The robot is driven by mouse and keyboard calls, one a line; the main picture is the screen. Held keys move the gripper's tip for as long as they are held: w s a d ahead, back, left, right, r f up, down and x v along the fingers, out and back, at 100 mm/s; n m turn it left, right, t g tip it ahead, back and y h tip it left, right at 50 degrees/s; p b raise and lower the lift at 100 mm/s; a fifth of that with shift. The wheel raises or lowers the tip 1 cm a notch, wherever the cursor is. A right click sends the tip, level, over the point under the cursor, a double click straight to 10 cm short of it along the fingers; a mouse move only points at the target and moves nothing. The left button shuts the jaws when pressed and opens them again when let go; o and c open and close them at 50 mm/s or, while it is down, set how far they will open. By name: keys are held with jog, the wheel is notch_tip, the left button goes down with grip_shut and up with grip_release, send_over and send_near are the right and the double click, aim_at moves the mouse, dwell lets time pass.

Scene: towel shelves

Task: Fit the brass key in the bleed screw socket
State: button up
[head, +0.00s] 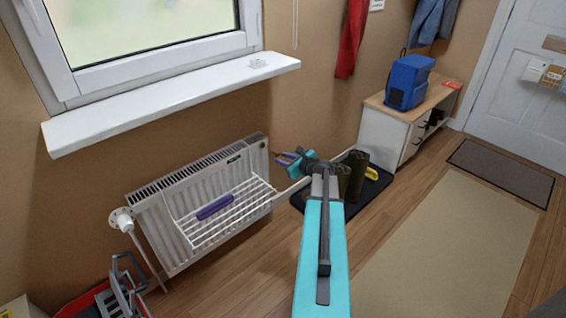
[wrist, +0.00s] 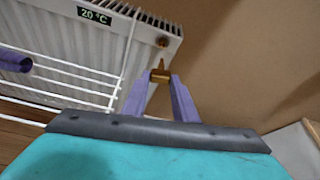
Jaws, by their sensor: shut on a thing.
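My gripper (head: 285,160) is off the right end of the white radiator (head: 168,217) in the head view. In the wrist view, its two purple fingers (wrist: 160,78) are shut on the small brass key (wrist: 161,74). A brass-coloured bleed screw socket (wrist: 163,42) shows near the radiator's upper right corner, just beyond the key. The key's far end points towards it. A small gap seems to show between them, but I cannot tell the depth. I cannot make out the key or the socket in the head view.
A white wire rack (head: 240,212) with a purple roll (head: 215,207) hangs on the radiator's front. The window sill (head: 150,100) juts out above. Boots (head: 354,175) stand on a dark tray to the right. A red toolbox (head: 85,304) sits at lower left.

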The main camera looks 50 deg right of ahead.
jog(key=shift+w+a+f+n+t+h+b, duration=0.15)
jog(key=shift+n+h+b, duration=0.55)
jog(key=shift+b, duration=1.6)
jog(key=shift+w+f+n+t+h+b, duration=0.25)
jog(key=shift+n+b, duration=0.75)
jog(key=shift+b, duration=1.3)
jog(key=n+h+b, duration=0.1)
jog(key=b, duration=0.4)
jog(key=n+h+b, duration=0.1)
jog(key=n+b, duration=0.1)
jog(key=b, duration=0.4)
jog(key=shift+a+r+n+t, duration=0.1)
jog(key=shift+n+t, duration=0.2)
jog(key=shift+r, duration=0.3)
jog(key=shift+p, duration=0.7)
jog(key=m+y+p, duration=0.1)
jog(key=p, duration=0.4)
jog(key=m+g+y+p, duration=0.1)
jog(key=m+p, duration=0.1)
jog(key=p, duration=0.4)
jog(key=shift+w+r+m, duration=0.1)
jog(key=shift+w+m, duration=0.1)
jog(key=shift+m, duration=0.1)
jog(key=m+p, duration=0.1)
jog(key=p, duration=0.3)
jog(key=m+y+p, duration=0.1)
jog(key=p, duration=0.3)
jog(key=shift+w+d+y+p, duration=0.15)
jog(key=shift+d+y+p, duration=0.1)
jog(key=shift+p, duration=0.05)
